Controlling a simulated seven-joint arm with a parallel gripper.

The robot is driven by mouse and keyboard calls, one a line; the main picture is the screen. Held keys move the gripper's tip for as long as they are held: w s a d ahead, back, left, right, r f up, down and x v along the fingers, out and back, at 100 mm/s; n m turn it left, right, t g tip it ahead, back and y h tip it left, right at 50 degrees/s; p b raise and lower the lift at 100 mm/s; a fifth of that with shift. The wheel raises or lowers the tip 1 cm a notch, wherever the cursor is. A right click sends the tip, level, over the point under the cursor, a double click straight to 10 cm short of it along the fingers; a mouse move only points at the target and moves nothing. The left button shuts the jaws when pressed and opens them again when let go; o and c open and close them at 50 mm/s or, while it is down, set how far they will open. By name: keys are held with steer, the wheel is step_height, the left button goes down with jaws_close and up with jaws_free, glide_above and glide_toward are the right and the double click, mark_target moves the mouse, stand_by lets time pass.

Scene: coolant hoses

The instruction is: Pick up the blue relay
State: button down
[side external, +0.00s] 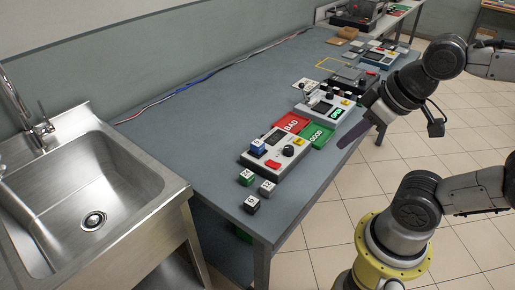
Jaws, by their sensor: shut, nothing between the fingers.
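The blue relay (257,147) has a pale marked top. It sits upright on the left end of a white tester box (275,158), which also has a red patch and a dark knob. My gripper (347,141) is at the right, over the table's right edge, beside the green GOOD tray. Its dark fingers are shut and empty, well apart from the blue relay. The fingertips are small and partly hard to make out in this view.
Green (246,178), grey (267,188) and black (252,205) relays stand in front of the tester. The red BAD tray (291,122) and green GOOD tray (318,135) lie behind it. A device with a green display (337,113) stands beyond. A sink (90,200) is at left.

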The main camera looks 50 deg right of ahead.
stand_by(0.3)
steer(key=shift+c, duration=1.8)
jaws_free()
